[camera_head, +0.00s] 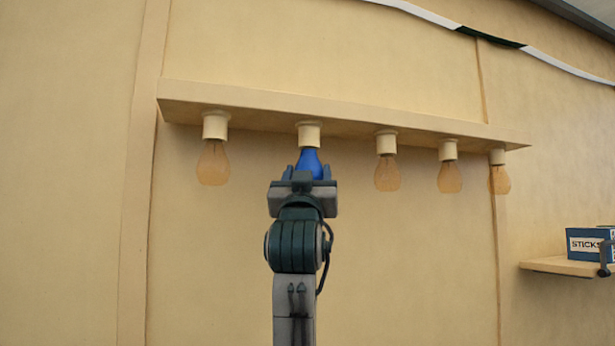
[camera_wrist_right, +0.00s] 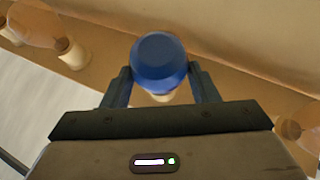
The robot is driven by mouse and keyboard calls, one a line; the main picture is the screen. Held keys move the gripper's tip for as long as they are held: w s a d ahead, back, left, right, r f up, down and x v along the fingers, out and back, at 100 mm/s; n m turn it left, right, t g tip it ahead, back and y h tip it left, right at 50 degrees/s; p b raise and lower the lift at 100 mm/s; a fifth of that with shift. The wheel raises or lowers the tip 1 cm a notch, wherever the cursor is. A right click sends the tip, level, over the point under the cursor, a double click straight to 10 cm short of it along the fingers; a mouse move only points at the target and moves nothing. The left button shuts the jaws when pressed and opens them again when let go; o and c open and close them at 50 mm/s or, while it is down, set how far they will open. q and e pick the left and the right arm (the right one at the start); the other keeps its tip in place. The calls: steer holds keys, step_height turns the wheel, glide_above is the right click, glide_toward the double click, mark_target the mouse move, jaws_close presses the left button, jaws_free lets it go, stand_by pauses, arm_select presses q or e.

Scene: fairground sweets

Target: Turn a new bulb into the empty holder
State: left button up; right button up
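A blue bulb (camera_head: 309,159) stands upright, neck up, directly under the second holder from the left (camera_head: 308,135) on the beige rail. Its neck meets the holder's lower rim; how far it sits inside is hidden. My right gripper (camera_head: 308,173) comes up from below with its fingers on either side of the bulb. In the right wrist view the bulb's round end (camera_wrist_right: 159,60) lies between the two fingers (camera_wrist_right: 160,80), which appear closed on it. The holder is mostly hidden behind the bulb there. My left gripper is not in view.
The rail (camera_head: 262,105) carries several amber bulbs, one to the left (camera_head: 213,164) and others to the right, the nearest (camera_head: 387,173) being close by. A box marked STICKS (camera_head: 585,244) stands on a small shelf (camera_head: 555,265) at lower right. The wall below the rail is clear.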

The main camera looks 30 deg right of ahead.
steer(key=c, duration=0.3)
steer(key=shift+c, duration=0.2)
steer(key=n+t+y, duration=0.1)
steer(key=t+y, duration=0.1)
steer(key=y, duration=0.1)
steer(key=n+t+y, duration=0.1)
steer(key=y, duration=0.1)
steer(key=shift+s+d+n+b, duration=0.25)
steer(key=shift+d+n+b, duration=0.05)
steer(key=shift+d, duration=0.05)
steer(key=n+t+y, duration=0.1)
steer(key=y, duration=0.2)
steer(key=n+y+b, duration=0.1)
steer(key=y, duration=0.1)
steer(key=n+t+y, duration=0.1)
steer(key=n+y, duration=0.1)
steer(key=y, duration=0.1)
steer(key=shift+d+t+y, duration=0.3)
steer(key=shift+d, duration=0.1)
steer(key=n+y+b, duration=0.1)
steer(key=n+y, duration=0.1)
steer(key=y, duration=0.3)
steer(key=shift+d, duration=0.2)
steer(key=shift+w+n+y, duration=0.1)
steer(key=shift+n+y, duration=0.9)
steer(key=shift+y, duration=0.9)
steer(key=o, duration=0.9)
